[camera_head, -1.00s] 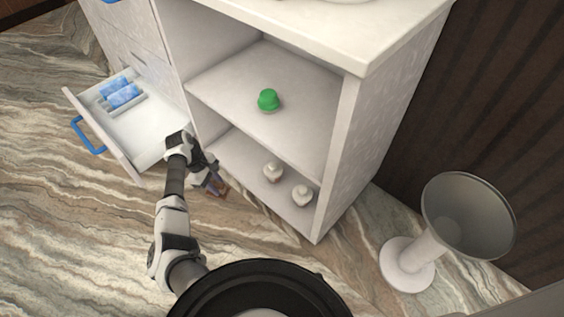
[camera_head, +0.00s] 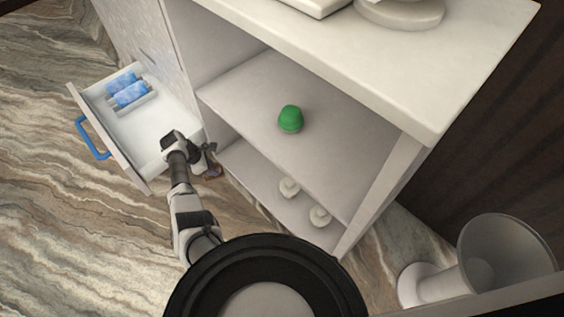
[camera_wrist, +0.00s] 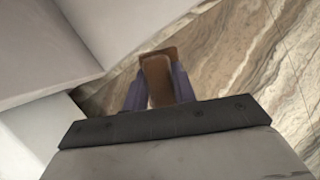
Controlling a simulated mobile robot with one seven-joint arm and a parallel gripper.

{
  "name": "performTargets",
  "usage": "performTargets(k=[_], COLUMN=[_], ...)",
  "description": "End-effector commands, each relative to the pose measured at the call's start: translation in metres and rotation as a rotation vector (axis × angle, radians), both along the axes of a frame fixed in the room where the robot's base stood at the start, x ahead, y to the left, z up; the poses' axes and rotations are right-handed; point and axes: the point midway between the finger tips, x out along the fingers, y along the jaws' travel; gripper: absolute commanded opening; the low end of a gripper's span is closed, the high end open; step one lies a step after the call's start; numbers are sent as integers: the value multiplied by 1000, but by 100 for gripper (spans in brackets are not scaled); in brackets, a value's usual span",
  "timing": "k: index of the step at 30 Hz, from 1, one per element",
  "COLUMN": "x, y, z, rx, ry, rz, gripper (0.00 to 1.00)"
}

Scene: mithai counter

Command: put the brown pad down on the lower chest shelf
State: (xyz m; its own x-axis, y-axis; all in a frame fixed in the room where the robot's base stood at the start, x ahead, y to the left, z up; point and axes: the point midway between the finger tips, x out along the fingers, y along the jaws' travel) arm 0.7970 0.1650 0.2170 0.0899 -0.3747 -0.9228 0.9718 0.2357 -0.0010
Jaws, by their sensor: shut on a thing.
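My gripper (camera_head: 211,162) is at the left front of the open white chest, just outside the lower shelf opening. It is shut on the brown pad (camera_wrist: 157,76), which sticks out beyond the fingers in the wrist view; the pad also shows small in the head view (camera_head: 214,173). The marbled floor lies behind the pad in the wrist view. The lower chest shelf (camera_head: 245,169) holds two small whitish pots, one (camera_head: 289,188) left of the other (camera_head: 320,216). The deeper part of this shelf is hidden under the upper shelf.
An open drawer (camera_head: 150,140) with blue packets (camera_head: 128,92) stands left of my arm. A green lidded item (camera_head: 291,119) sits on the upper shelf (camera_head: 330,130). A grey-white flared stand (camera_head: 500,262) is on the floor at right.

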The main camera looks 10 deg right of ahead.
Motion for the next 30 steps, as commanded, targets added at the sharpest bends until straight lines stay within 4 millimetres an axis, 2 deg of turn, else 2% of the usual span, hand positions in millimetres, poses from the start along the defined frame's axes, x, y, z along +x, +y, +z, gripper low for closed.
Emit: performTargets(k=[9,15,18,24,27,30], x=[19,31,34,37,40,39], y=[-83,-131,-145,-157,-169,-166], z=[-2,-2,-1,0,-1,-25], rx=[-1,-1,-1,0,-1,-1], ry=[-1,-1,-1,0,-1,3], rz=[-9,-7,-4,-3,-5,-1], gripper=[5,5,5,5,5,5])
